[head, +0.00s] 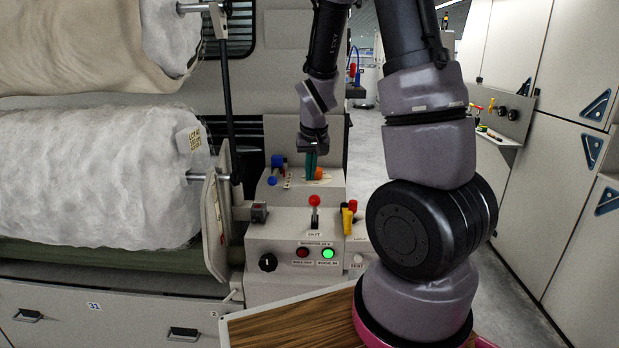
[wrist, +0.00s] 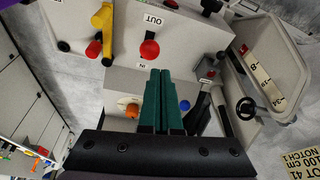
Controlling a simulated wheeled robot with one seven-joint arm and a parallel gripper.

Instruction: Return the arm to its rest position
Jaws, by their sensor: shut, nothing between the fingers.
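My arm reaches forward from the right side of the head view over the control console (head: 262,235). My gripper (head: 311,176) points down at the console's rear, close beside an orange knob (head: 319,173). In the wrist view the green fingers of my gripper (wrist: 161,72) lie together with nothing between them. The wrist view also shows a red ball-topped lever (wrist: 149,49) by an OUT label, the orange knob (wrist: 132,110) and a blue knob (wrist: 184,105). I cannot tell whether the fingers touch the console.
A large white fibre roll (head: 90,175) fills the left. Grey cabinets (head: 570,150) line the right, with open floor between.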

